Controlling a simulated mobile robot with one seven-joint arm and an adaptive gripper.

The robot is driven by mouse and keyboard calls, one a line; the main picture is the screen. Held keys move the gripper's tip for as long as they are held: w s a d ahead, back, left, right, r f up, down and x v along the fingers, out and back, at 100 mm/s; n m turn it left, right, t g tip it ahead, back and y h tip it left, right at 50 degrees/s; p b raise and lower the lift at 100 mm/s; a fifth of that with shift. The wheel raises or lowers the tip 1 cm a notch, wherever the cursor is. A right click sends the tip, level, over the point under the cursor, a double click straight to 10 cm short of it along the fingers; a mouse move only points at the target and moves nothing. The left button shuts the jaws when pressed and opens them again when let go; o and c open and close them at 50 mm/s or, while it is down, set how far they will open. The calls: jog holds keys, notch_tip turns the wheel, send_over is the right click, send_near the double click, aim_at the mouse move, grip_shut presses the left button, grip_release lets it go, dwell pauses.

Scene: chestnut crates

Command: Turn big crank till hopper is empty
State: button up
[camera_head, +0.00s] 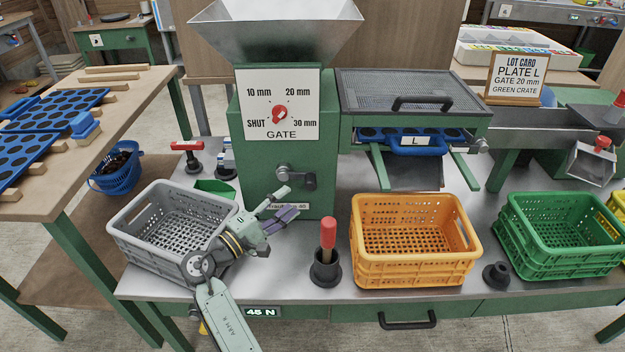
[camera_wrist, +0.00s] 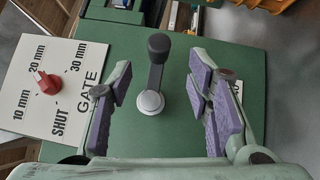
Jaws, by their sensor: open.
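The steel hopper (camera_head: 277,35) tops the green machine (camera_head: 290,150). Its lower inside is hidden, and no chestnuts show in it. The crank (camera_head: 308,181) sits low on the machine's front. In the wrist view the crank's grey hub (camera_wrist: 150,102) and dark knob (camera_wrist: 159,44) lie between the fingers, with its arm toward the top of that picture. My gripper (camera_head: 287,203) is open and empty in front of the machine, just below the crank. Its purple-padded fingers (camera_wrist: 160,82) stand apart on both sides, with no clear contact. The red gate knob (camera_head: 279,117) appears to point toward 20 mm.
A grey crate (camera_head: 128,237) stands left beside my arm. An orange crate (camera_head: 415,279) and green crate (camera_head: 560,271) stand to the right. A red-handled tool (camera_head: 328,232) stands upright in a black holder near my gripper. Plate L (camera_head: 417,141) sits under the mesh lid (camera_head: 405,85).

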aim_at(311, 182)
jog(key=p+x, duration=0.2)
jog(key=x, duration=0.7)
jog(key=shift+w+d+r, duration=0.15)
jog(key=shift+w+d, duration=0.05)
jog(key=shift+w, duration=0.05)
grip_shut()
dwell(0.5)
